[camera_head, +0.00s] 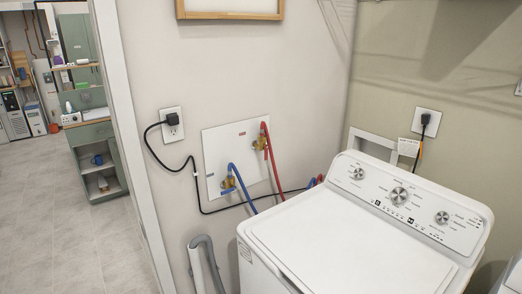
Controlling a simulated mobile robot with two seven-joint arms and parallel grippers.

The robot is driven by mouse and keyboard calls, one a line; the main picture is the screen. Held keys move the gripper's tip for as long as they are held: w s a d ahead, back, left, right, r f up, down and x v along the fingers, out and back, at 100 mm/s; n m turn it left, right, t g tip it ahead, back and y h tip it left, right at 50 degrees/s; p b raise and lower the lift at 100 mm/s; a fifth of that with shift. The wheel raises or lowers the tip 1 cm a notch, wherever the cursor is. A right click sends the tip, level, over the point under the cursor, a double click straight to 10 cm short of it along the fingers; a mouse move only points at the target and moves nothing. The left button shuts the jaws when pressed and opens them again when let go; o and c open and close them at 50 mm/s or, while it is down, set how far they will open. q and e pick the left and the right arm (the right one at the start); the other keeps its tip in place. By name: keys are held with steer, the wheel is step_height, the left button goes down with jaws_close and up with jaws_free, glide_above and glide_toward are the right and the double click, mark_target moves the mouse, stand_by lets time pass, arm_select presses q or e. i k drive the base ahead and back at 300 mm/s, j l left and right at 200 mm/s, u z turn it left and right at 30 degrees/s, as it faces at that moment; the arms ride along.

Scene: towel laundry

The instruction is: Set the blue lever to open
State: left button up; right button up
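A white valve panel (226,146) is on the wall left of the washing machine. A brass valve with a small blue lever (226,182) sits at its lower left, with a blue hose (241,185) running down from it. A second brass valve with a red lever (264,131) sits at the upper right, with a red hose (274,168). The blue lever is too small to tell its setting. Neither of my grippers is in view.
A white top-loading washing machine (350,245) stands at the right, close to the panel. A black cord runs from an outlet (172,123) below the valves. A grey drain hose (212,262) hangs at the bottom. Open floor (75,240) lies beyond the doorway at left.

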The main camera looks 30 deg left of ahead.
mark_target(233, 188)
steer(key=i+j, duration=0.1)
steer(key=j, duration=0.3)
steer(key=i+j+u, duration=0.15)
steer(key=j, duration=0.25)
steer(key=i+j, duration=0.15)
steer(key=j, duration=0.25)
steer(key=i+j+u, duration=0.1)
steer(key=j, duration=0.3)
steer(key=i+j, duration=0.2)
steer(key=j, duration=0.2)
steer(key=u, duration=0.05)
